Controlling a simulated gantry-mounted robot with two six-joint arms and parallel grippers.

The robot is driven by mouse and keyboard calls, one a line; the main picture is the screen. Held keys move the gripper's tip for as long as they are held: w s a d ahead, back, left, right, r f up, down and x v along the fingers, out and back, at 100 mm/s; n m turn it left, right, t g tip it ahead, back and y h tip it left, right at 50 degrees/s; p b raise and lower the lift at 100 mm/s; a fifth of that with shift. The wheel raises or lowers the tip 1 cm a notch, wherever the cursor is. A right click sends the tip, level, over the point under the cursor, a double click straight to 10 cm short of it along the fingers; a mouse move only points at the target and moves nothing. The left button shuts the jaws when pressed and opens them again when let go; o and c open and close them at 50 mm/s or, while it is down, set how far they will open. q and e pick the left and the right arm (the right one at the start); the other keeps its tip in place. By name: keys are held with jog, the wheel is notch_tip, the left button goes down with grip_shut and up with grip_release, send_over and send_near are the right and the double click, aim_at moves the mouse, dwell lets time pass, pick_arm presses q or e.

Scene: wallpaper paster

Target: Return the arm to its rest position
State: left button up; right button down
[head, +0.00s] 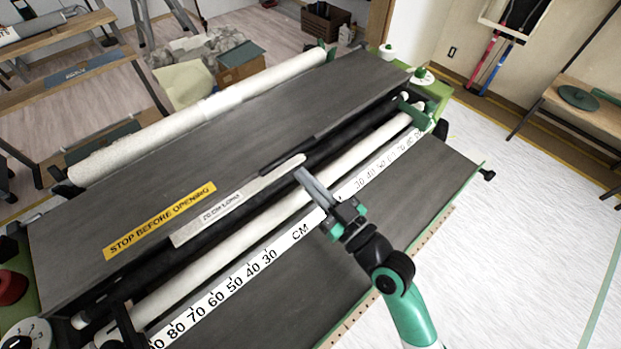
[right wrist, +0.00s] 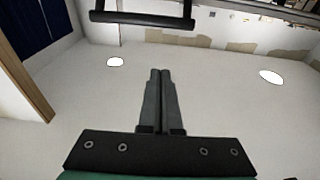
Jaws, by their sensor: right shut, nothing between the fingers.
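My right gripper (head: 311,184) shows in the head view over the middle of the wallpaper pasting machine (head: 240,140). Its fingers reach up and left across the ruler strip (head: 300,232) and the white roller (head: 240,240). In the right wrist view the gripper's two fingers (right wrist: 159,90) lie together with nothing between them. That camera faces a pale ceiling-like surface with two round white lights. My left gripper is not in the head view.
A long white roll (head: 200,112) lies along the machine's back. A yellow "STOP BEFORE OPENING" label (head: 160,222) sits on the grey cover. A cardboard box (head: 241,68) stands behind. The white floor (head: 510,220) at right is clear. A wooden bench (head: 590,100) is at far right.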

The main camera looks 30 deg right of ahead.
jog(key=shift+s+d, duration=0.1)
jog(key=shift+s, duration=0.45)
